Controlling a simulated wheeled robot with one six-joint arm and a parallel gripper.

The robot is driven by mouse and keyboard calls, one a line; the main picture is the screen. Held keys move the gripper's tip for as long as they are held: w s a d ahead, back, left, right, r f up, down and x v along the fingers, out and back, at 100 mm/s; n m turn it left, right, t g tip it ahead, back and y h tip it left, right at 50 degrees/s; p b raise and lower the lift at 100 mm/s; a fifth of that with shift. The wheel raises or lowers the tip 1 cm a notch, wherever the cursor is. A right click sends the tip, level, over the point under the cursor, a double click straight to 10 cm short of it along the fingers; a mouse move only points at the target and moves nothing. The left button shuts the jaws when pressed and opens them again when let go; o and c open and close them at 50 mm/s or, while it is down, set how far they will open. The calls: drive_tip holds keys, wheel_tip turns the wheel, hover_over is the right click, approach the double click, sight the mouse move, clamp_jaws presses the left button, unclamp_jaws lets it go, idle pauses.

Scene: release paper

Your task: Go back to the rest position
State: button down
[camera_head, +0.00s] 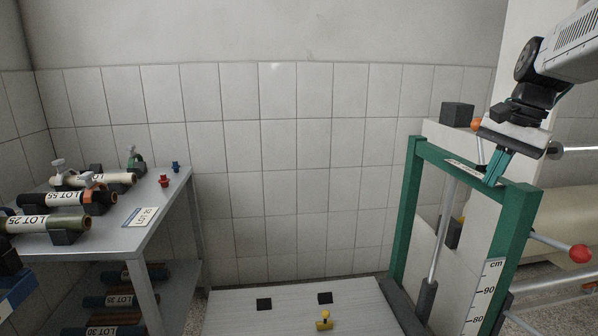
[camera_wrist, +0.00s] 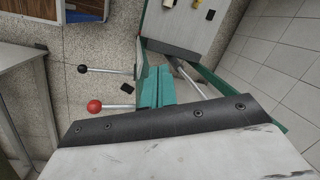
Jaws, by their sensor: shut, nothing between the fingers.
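My gripper (camera_head: 491,180) is at the upper right of the head view, pointing down close to the top bar of a green frame (camera_head: 408,190). Its teal fingers are together with nothing between them. In the wrist view the gripper (camera_wrist: 153,75) points away over the floor, near the green frame (camera_wrist: 215,83). I cannot tell whether the fingers touch the frame.
A red-knobbed lever (camera_head: 580,253) sticks out right of the frame; a black-knobbed one (camera_wrist: 83,69) shows in the wrist view. A grey shelf (camera_head: 160,215) with labelled rolls (camera_head: 52,199) stands left. A pale platform (camera_head: 285,310) carries a yellow knob (camera_head: 324,322).

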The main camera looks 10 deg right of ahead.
drive_tip(key=s+a+f+n+h, duration=0.1)
drive_tip(key=s+a+f+n, duration=0.4)
drive_tip(key=s+a, duration=0.5)
drive_tip(key=s+a+f+n, duration=0.6)
drive_tip(key=s+a+n, duration=0.1)
drive_tip(key=s+a, duration=0.3)
drive_tip(key=shift+s+f+h, duration=0.2)
drive_tip(key=shift+h, duration=0.2)
